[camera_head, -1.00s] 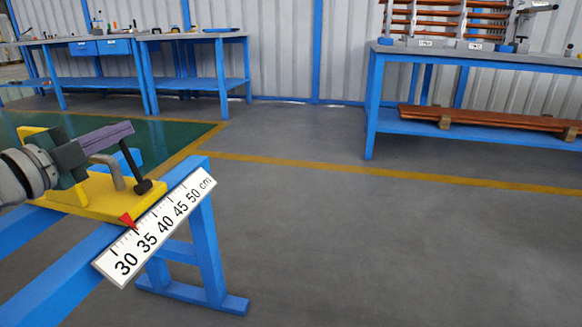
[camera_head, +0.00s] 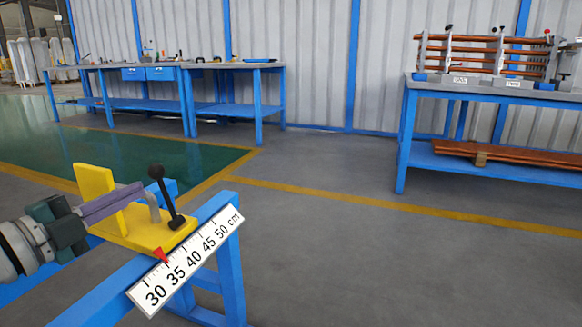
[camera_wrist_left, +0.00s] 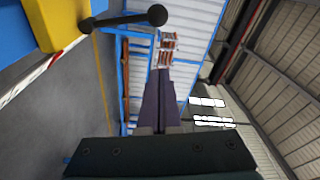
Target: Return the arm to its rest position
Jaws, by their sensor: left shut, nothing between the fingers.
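My left gripper (camera_head: 141,191) comes in from the left in the head view. Its two long purple-grey fingers lie together, shut and empty, beside the yellow stop block (camera_head: 140,236). In the left wrist view the shut fingers (camera_wrist_left: 161,72) point away from the camera. The block sits on a blue rail and has a black lever (camera_head: 168,195) with a ball knob, standing up and leaning slightly left. The fingertips look apart from the lever, left of it. The lever also shows in the left wrist view (camera_wrist_left: 120,19). My right gripper is in neither view.
A white scale (camera_head: 186,262) marked 30 to 50 cm runs along the blue rail, with a red pointer (camera_head: 161,254) at its edge. A blue workbench (camera_head: 195,108) stands at the back left and another table (camera_head: 408,140) at the right. The grey floor between is clear.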

